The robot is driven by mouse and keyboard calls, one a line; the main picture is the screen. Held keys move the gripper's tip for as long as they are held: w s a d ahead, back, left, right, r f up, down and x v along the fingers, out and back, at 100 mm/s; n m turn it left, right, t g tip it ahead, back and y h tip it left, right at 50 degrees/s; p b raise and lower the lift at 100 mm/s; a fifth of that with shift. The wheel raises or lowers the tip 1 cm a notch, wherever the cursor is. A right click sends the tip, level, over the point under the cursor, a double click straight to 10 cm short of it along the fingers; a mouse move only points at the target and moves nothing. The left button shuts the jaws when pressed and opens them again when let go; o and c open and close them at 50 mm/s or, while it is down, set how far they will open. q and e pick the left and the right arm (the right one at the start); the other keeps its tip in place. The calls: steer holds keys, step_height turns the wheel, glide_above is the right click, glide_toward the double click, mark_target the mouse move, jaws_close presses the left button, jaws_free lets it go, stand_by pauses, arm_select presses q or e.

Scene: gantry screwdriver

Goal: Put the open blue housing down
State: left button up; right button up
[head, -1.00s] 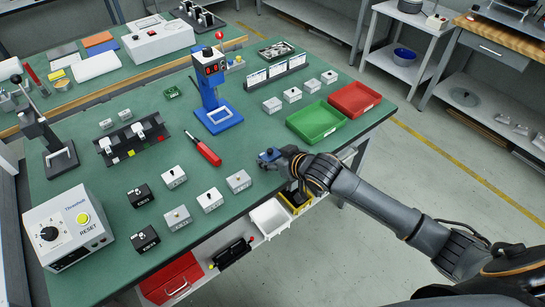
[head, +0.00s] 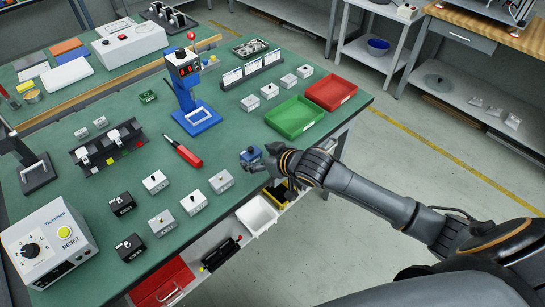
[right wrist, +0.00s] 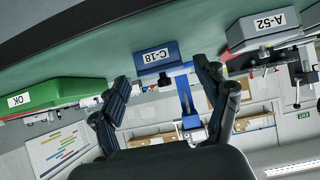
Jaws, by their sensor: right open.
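The blue housing (head: 251,153), labelled C-18, stands on the green bench top near its front edge. In the right wrist view, which is upside down, the housing (right wrist: 157,57) rests against the bench surface. My right gripper (head: 256,161) is open beside it. In the wrist view the fingers of my right gripper (right wrist: 162,82) are spread on either side of the housing, with visible gaps. The inside of the housing cannot be made out. My left gripper is not in view.
A grey housing (head: 221,181) stands to the left, and a red screwdriver (head: 186,154) lies beyond it. A green tray (head: 295,118) and a red tray (head: 332,90) sit behind to the right. The blue screwdriver stand (head: 190,95) is farther back. Bare bench surrounds the blue housing.

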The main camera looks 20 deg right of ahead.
steer(key=v, duration=0.9)
